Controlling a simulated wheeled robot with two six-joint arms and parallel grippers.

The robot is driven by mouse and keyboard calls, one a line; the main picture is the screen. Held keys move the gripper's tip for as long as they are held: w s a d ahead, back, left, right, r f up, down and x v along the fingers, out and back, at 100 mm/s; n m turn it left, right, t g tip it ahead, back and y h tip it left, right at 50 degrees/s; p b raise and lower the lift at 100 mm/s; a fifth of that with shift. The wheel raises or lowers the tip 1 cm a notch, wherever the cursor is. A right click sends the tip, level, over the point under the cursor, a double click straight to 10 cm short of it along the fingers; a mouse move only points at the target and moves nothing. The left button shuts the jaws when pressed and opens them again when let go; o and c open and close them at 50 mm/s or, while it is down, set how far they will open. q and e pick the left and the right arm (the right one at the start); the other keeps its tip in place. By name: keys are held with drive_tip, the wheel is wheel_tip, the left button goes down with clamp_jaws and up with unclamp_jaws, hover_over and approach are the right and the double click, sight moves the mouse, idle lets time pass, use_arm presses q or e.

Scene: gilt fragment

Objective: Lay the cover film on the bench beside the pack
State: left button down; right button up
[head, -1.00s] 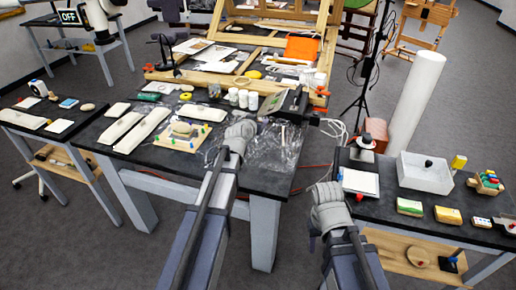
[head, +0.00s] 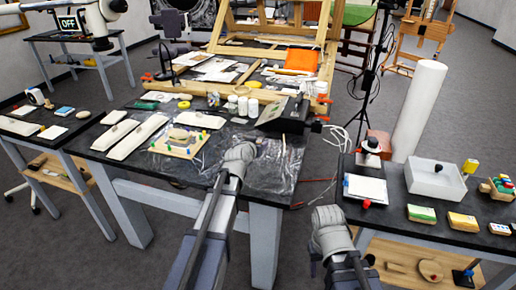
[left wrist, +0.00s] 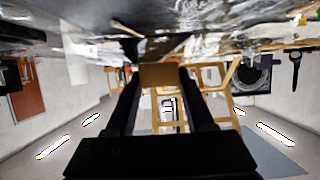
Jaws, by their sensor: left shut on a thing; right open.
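The cover film (head: 280,172) is a clear, crinkled, shiny sheet spread over the front right of the dark bench. It is right of the board with coloured pins and a pale piece (head: 180,142), which seems to be the pack. My left gripper (head: 257,146) is over the film, low above the bench. In the left wrist view a small tan block (left wrist: 160,76) sits between its two fingers, seemingly the film's tab; shiny film shows above it (left wrist: 215,42). My right gripper (head: 330,214) hangs empty in front of the right side table; its fingertips are hard to make out.
Two long pale pads (head: 137,136) lie left of the board. White jars (head: 243,105) and a dark grey device (head: 283,117) stand behind the film. The right table holds a white tray (head: 436,180) and small boxes. A gap separates the two tables.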

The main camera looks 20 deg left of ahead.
use_arm(q)
drive_tip(key=shift+r, duration=0.1)
drive_tip(key=shift+f+b, duration=0.6)
drive_tip(key=shift+f, duration=0.05)
drive_tip(key=shift+c, duration=1.3)
unclamp_jaws()
drive_tip(key=shift+r, duration=0.1)
drive_tip(key=shift+r+p, duration=0.7)
drive_tip(key=shift+p, duration=0.05)
drive_tip(key=p+v, duration=0.4)
drive_tip(key=v, duration=0.8)
drive_tip(key=shift+f, duration=0.1)
